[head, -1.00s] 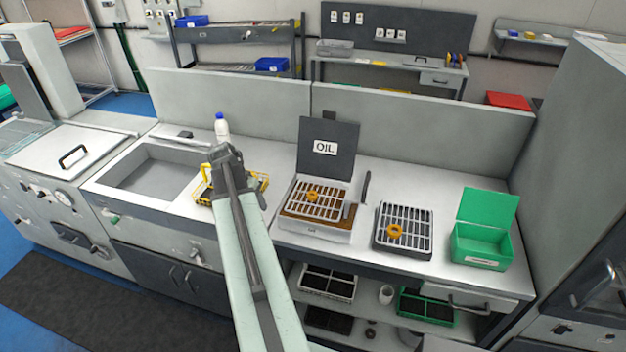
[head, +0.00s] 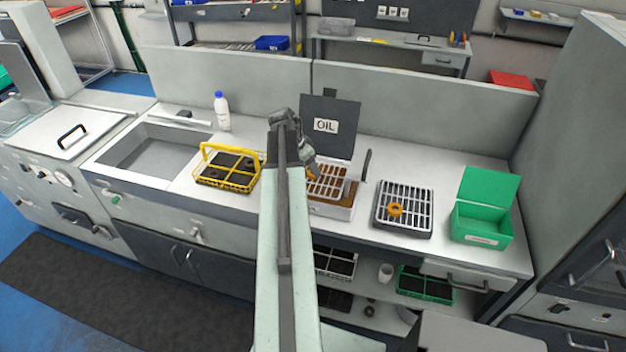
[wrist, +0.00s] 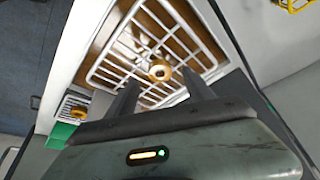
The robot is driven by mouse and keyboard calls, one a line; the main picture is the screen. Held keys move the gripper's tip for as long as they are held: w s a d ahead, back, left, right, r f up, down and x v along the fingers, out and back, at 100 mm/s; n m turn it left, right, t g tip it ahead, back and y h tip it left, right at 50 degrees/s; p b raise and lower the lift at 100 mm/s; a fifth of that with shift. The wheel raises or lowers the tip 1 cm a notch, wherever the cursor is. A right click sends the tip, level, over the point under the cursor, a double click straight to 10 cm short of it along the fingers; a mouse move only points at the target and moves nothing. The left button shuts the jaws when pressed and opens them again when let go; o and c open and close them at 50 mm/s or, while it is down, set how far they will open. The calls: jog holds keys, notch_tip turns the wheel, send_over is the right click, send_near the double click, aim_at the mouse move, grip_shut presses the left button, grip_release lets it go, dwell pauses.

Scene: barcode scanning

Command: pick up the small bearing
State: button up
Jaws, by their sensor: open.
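A gold ring-shaped bearing (wrist: 159,70) lies on the white wire rack (wrist: 115,75) of the oil bath. In the wrist view it shows just beyond and between the fingertips of my gripper (wrist: 160,80). The jaws are open and empty. In the head view, my gripper (head: 311,168) is over the left part of the oil bath (head: 330,211) and hides much of that bearing. A second orange bearing (head: 394,209) lies on the grey rack tray (head: 404,230) to the right. I cannot tell from size which bearing is smaller.
The oil bath's dark lid (head: 328,105) stands up. An open green box (head: 481,229) is at the right.

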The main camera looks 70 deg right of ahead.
aim_at(311, 173)
jog(key=b+x, duration=0.1)
jog(key=x, duration=0.2)
jog(key=shift+w, duration=0.1)
jog(key=shift+a+r, duration=0.1)
jog(key=shift+r, duration=0.05)
grip_shut()
jog(key=shift+r, duration=0.1)
